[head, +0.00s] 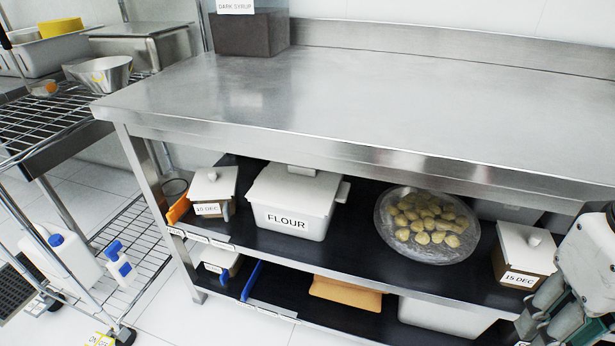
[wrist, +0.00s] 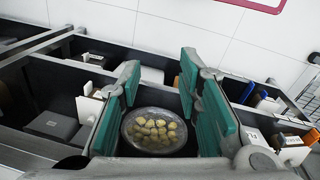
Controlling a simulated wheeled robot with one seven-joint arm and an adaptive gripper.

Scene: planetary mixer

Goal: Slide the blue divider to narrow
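The blue divider (head: 251,281) is a thin upright strip on the lower shelf (head: 340,315), left of the middle, with a small white-lidded container to its left and a tan block to its right. Its far end runs back into the shadow under the upper shelf. My gripper (head: 536,318) is at the lower right of the head view, well away from the divider. The wrist view shows its teal fingers (wrist: 160,78) spread apart with nothing held between them.
The upper shelf holds an orange divider (head: 179,209), a FLOUR box (head: 290,205), a round bowl of dough pieces (head: 428,224) and a lidded box (head: 523,252) near my gripper. The steel worktop (head: 380,95) overhangs the shelves. A wire rack (head: 130,240) stands left.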

